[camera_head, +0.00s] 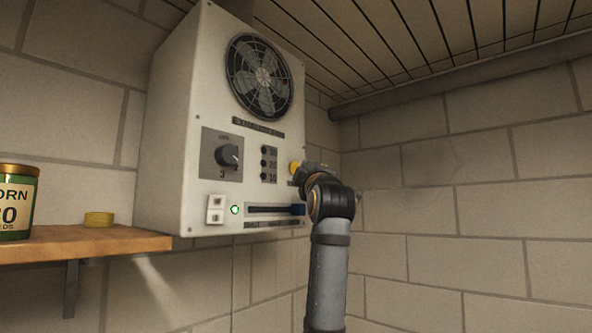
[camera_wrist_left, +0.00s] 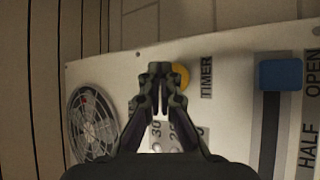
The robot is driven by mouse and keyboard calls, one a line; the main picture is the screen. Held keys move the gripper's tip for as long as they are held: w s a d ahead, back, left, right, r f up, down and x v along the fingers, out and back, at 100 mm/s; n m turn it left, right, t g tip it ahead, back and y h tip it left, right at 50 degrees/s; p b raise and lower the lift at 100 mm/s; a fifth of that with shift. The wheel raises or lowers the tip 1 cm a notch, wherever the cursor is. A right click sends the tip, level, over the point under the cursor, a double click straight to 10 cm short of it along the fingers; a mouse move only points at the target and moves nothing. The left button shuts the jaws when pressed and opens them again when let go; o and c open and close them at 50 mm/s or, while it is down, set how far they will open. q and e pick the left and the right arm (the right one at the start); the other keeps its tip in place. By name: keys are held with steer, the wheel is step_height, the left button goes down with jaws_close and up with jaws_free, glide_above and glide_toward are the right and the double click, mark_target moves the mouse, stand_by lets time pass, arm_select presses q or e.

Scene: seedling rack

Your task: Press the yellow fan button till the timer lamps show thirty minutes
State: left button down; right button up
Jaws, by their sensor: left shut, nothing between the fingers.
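The yellow fan button (camera_head: 294,168) is on the front of a white control box (camera_head: 170,150), right of the timer lamps. It also shows in the left wrist view (camera_wrist_left: 182,77) beside the word TIMER, partly behind my fingers. My left gripper (camera_wrist_left: 160,70) is shut and empty, its tips right by the button; I cannot tell whether they touch it. In the head view my left gripper (camera_head: 301,172) is partly hidden by its own wrist. The timer lamps (camera_head: 264,163), marked 30, 20 and 10, all look dark. My right gripper is not in view.
The box carries a fan (camera_head: 259,77), a dial (camera_head: 228,155), a white switch (camera_head: 215,209), a lit green lamp (camera_head: 234,210) and a slider with a blue knob (camera_head: 298,210).

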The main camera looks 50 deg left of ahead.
arm_select(q)
steer(key=shift+a, duration=0.15)
stand_by(0.7)
steer(key=shift+a, duration=0.3)
steer(key=shift+s+a+b, duration=0.1)
steer(key=shift+a+b, duration=0.3)
stand_by(0.6)
steer(key=shift+d, duration=0.85)
steer(key=d, duration=0.5)
steer(key=shift+w, duration=0.35)
steer(key=shift+a, duration=0.15)
